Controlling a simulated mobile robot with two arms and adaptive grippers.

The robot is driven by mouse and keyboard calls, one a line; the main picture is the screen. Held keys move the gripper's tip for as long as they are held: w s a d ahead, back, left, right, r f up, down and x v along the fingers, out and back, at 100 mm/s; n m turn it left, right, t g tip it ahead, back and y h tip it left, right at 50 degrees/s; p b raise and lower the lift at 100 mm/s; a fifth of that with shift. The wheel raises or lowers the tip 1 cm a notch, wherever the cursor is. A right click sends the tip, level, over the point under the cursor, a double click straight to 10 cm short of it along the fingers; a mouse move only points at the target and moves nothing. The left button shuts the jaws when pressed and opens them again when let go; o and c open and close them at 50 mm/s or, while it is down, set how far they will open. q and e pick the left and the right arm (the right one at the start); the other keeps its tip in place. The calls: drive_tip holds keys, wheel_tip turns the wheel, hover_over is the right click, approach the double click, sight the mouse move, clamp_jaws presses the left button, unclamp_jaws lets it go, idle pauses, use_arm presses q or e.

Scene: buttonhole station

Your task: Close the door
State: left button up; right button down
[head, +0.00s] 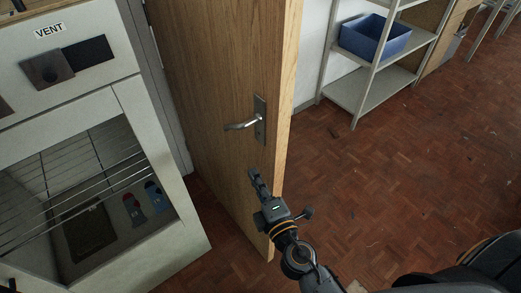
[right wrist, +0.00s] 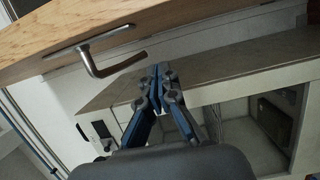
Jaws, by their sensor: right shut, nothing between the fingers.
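The wooden door (head: 215,80) stands open in the head view, its free edge toward the right. Its metal lever handle (head: 242,125) is on the face turned left, toward the white cabinet. My right gripper (head: 253,174) is below the handle, in front of the door's lower part in the picture. It is shut and empty. In the right wrist view the door (right wrist: 120,32) crosses the top, and the handle (right wrist: 105,68) hangs left of and above the closed fingertips (right wrist: 157,68), apart from them. My left gripper is not in view.
A white cabinet with a VENT label (head: 60,75) stands close on the left, with a wire rack (head: 75,175) and red and blue items inside. A shelf unit (head: 375,85) with a blue bin (head: 375,38) is at the back right. The parquet floor (head: 400,165) right of the door is mostly clear.

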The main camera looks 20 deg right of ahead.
sight(261, 157)
drive_tip(key=w+d, duration=0.1)
drive_tip(key=w, duration=0.1)
drive_tip(key=w+d+p, duration=0.1)
drive_tip(key=w, duration=0.1)
drive_tip(key=w+d, duration=0.1)
drive_tip(key=w, duration=0.1)
drive_tip(key=shift+d, duration=0.15)
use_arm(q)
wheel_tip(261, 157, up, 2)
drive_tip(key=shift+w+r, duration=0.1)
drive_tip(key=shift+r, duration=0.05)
use_arm(e)
drive_tip(key=shift+d, duration=0.1)
